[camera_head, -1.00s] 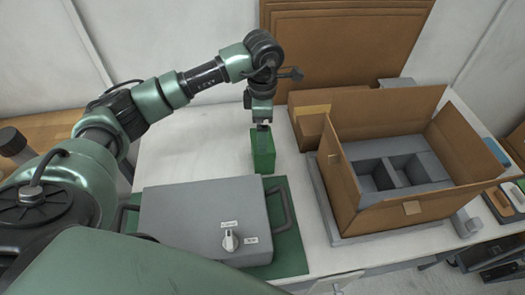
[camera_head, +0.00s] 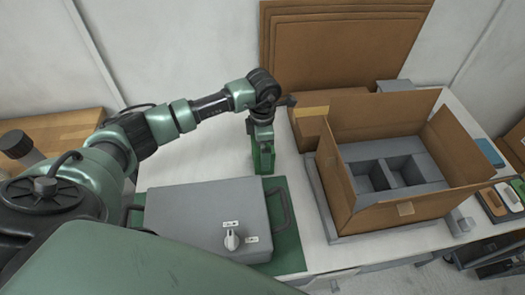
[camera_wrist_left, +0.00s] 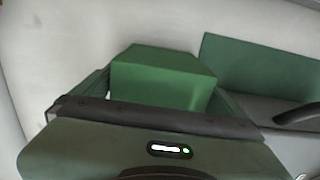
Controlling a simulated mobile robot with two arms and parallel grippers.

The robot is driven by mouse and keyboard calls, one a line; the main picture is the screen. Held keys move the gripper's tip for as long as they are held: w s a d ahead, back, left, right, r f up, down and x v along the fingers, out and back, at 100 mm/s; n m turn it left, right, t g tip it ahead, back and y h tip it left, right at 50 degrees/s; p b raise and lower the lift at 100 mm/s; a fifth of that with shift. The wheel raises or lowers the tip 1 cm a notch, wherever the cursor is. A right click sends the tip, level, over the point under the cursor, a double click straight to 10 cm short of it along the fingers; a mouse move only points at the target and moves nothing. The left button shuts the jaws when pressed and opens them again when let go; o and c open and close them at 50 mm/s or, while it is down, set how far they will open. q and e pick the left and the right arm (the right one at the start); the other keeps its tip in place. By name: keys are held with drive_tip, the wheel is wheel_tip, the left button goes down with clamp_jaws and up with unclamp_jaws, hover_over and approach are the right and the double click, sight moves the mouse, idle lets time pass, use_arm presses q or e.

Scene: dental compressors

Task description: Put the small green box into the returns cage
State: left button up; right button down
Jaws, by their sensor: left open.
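The small green box (camera_head: 266,163) stands upright on the white bench, just behind the grey case. In the wrist view the green box (camera_wrist_left: 163,78) sits between the two fingers of my left gripper (camera_wrist_left: 160,88), one on each side. My left gripper (camera_head: 262,145) points down over the box from above and is open around it. I cannot tell whether the fingers touch the box. No returns cage can be made out. My right gripper is not in view.
A grey case (camera_head: 195,215) with side handles and a white knob lies on a green mat (camera_head: 288,258). An open cardboard box (camera_head: 375,215) with grey dividers stands to the right. A smaller brown box (camera_head: 310,130) is behind it. Cardboard sheets lean on the wall.

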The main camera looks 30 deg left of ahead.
use_arm(q)
drive_tip(key=c, duration=1.4)
wheel_tip(320, 180, up, 20)
drive_tip(key=b, duration=0.4)
